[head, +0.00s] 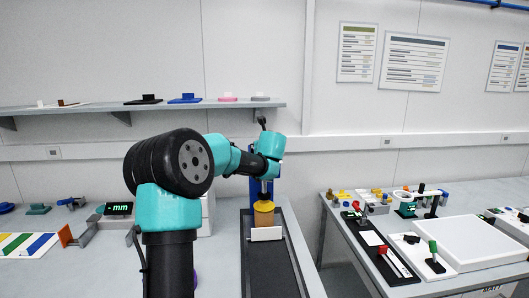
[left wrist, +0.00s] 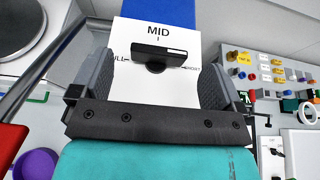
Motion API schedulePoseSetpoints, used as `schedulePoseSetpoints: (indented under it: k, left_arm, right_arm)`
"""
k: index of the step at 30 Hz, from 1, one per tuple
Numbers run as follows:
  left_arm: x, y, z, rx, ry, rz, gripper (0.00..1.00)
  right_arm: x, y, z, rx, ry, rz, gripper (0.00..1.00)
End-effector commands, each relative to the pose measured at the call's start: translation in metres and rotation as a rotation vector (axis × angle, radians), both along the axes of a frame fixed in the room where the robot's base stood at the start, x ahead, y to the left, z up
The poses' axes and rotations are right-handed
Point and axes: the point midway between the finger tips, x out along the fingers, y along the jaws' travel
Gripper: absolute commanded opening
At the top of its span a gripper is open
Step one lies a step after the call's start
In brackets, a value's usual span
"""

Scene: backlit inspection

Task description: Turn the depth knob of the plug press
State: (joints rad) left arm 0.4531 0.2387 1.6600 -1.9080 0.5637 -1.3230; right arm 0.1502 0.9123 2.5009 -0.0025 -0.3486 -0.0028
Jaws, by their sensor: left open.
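The depth knob (left wrist: 160,53) shows in the left wrist view as a black bar on a round base, lying nearly level with a white stripe toward its right end. It sits on a white dial plate (left wrist: 155,28) marked MID at the top, with a partly hidden label at left and SHORT at right. My left gripper (left wrist: 158,70) is open, its grey fingers on both sides of the knob with gaps. In the head view the blue press (head: 252,186) stands behind my arm, above a yellow-topped brown cylinder (head: 263,214); the knob is hidden there. My right gripper is out of view.
A black base strip (head: 273,270) runs forward under the press. A second table (head: 345,225) at right holds a white tray (head: 468,241) and several small parts. A wall shelf (head: 220,105) is behind. A purple ring (left wrist: 36,163) shows at lower left in the wrist view.

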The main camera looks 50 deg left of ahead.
Motion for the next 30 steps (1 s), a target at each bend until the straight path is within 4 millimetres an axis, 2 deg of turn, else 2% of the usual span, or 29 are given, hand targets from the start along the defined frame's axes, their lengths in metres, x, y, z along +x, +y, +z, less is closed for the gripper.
schedulePoseSetpoints:
  k: [3, 9, 20, 30]
  left_arm:
    - [0.011, 0.015, -0.008, 0.000, 0.001, 0.002, 0.94]
    - [0.022, 0.029, -0.016, -0.001, 0.000, 0.000, 0.94]
    - [0.024, 0.032, -0.017, 0.000, 0.000, 0.000, 0.94]
    - [0.024, 0.032, -0.016, 0.000, 0.000, 0.000, 0.61]
  right_arm:
    - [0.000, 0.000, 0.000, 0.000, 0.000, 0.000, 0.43]
    - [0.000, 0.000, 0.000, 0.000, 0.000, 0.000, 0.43]
    - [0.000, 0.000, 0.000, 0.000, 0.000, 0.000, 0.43]
    - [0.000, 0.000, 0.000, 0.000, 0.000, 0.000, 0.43]
